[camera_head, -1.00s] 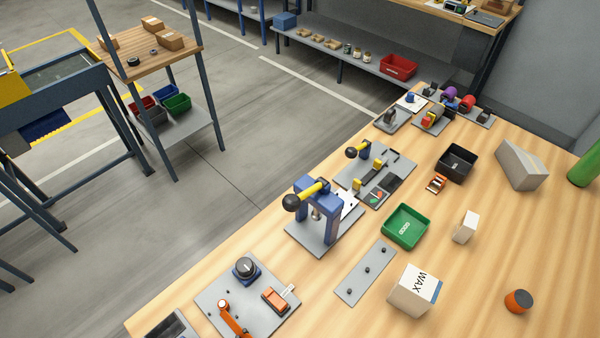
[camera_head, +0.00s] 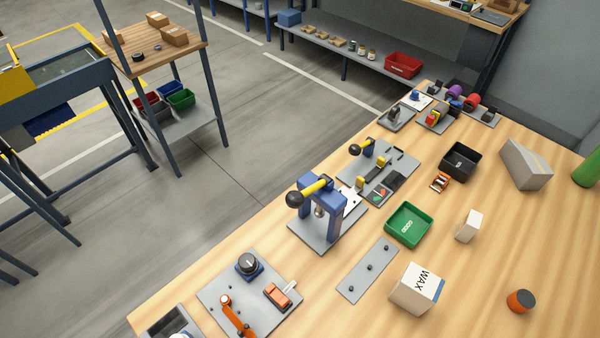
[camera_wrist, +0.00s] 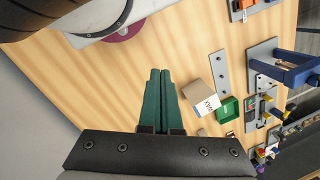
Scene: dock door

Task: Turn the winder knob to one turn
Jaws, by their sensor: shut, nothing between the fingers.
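A black round knob (camera_head: 248,262) sits on a blue block on a grey plate (camera_head: 211,293) at the near left of the bench in the head view. I cannot tell for sure whether it is the winder knob. A purple spool (camera_head: 454,91) and a red spool (camera_head: 471,102) stand on small plates at the far end; details there are too small to read. My gripper (camera_wrist: 160,72) shows only in the wrist view. Its green fingers are shut and empty, pointing over bare wood, apart from every fixture.
An orange lever (camera_head: 237,318) and a blue press (camera_head: 330,207) with a black-ball handle stand along the bench's left edge. A WAX box (camera_head: 415,287), a green tray (camera_head: 409,225) and a black bin (camera_head: 461,162) are farther right. The right front wood is mostly clear.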

